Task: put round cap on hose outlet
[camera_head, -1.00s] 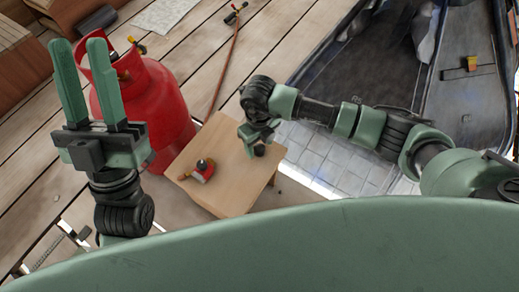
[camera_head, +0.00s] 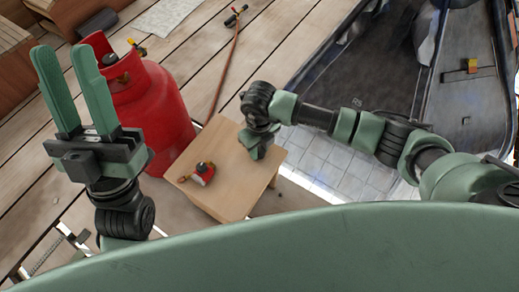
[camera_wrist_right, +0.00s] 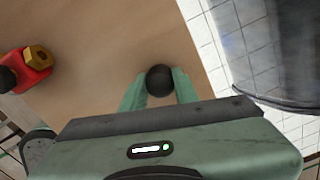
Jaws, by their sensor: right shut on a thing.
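The round cap (camera_wrist_right: 160,80) is a black ball-like piece between the fingertips of my right gripper (camera_wrist_right: 158,88) in the right wrist view. In the head view my right gripper (camera_head: 257,149) is low over the right part of the small wooden table, hiding the cap. It is shut on the cap. A red fitting (camera_head: 204,174) with a black knob and brass end lies left of it on the table. It also shows in the right wrist view (camera_wrist_right: 28,74), with its brass hex outlet (camera_wrist_right: 38,57) facing up-right. My left gripper (camera_head: 67,48) is open and empty, raised at the left.
The small wooden table (camera_head: 226,195) has bare room between the fitting and my right gripper. A red gas cylinder (camera_head: 155,110) stands behind the table at left. A hose (camera_head: 228,72) lies on the plank floor. A dark boat-like hull (camera_head: 385,60) is at right.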

